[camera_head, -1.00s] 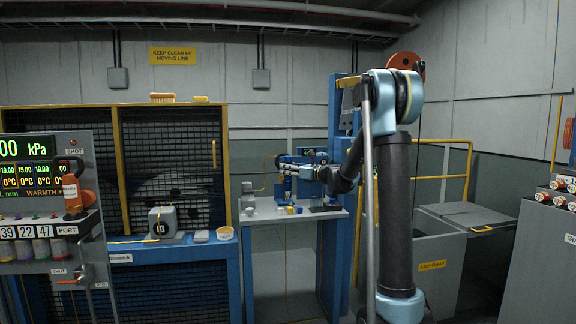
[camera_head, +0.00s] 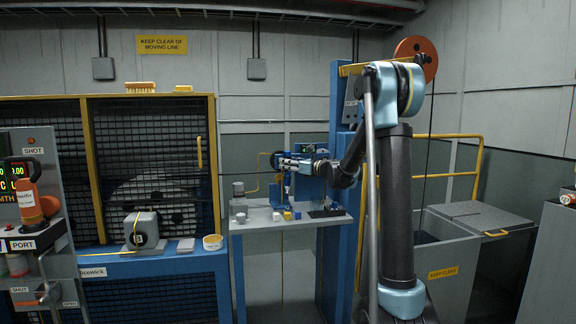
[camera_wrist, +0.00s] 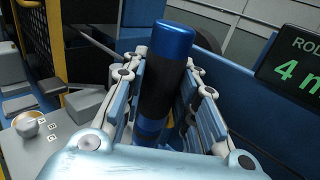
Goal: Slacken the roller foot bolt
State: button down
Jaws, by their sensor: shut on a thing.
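My gripper (camera_wrist: 167,72) is shut on a blue and black cylindrical handle (camera_wrist: 163,82). The handle stands roughly upright between the finger pads, with its blue top above the fingertips and a black band between the pads. In the head view my gripper (camera_head: 300,164) is small, above the grey bench (camera_head: 262,222) in front of the blue upright post (camera_head: 341,110). I cannot make out the roller foot bolt in either view. The lower end of the handle is hidden by my gripper.
A dark readout with green digits (camera_wrist: 298,72) is close right of my gripper. Small blocks (camera_head: 288,215) lie on the bench. A grey winch-like unit (camera_head: 141,230) and a caged drum are further left.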

aim_at(290, 178)
jog(key=shift+f, duration=2.15)
jog(key=shift+s+d+f, duration=0.1)
jog(key=shift+s+f, duration=0.1)
jog(key=shift+f, duration=0.2)
jog(key=shift+f, duration=1)
dwell(0.7)
jog(key=shift+r, duration=0.3)
dwell(1.4)
